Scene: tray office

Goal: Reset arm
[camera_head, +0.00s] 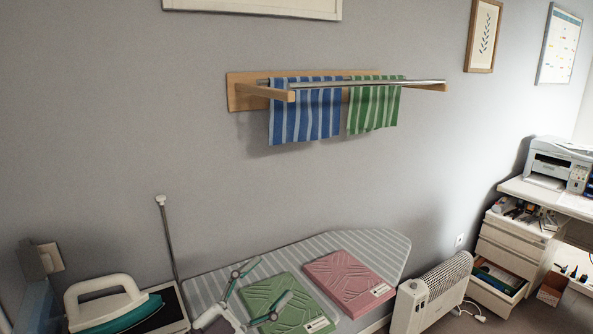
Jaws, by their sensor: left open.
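My left gripper (268,281) shows at the bottom centre of the head view, with its two teal-tipped fingers spread apart and nothing between them. It is over the left part of the ironing board (208,289), and one finger overlaps the green folded item (283,292) in the picture. I cannot tell whether it touches that item. A pink folded item (348,282) lies to the right of the green one on the striped board. My right gripper is not in view.
A teal and white iron (125,312) stands at the lower left. A wall rack (240,92) holds a blue striped towel (305,112) and a green striped towel (373,105). A white heater (432,288) and a drawer unit (515,245) with an open drawer stand right.

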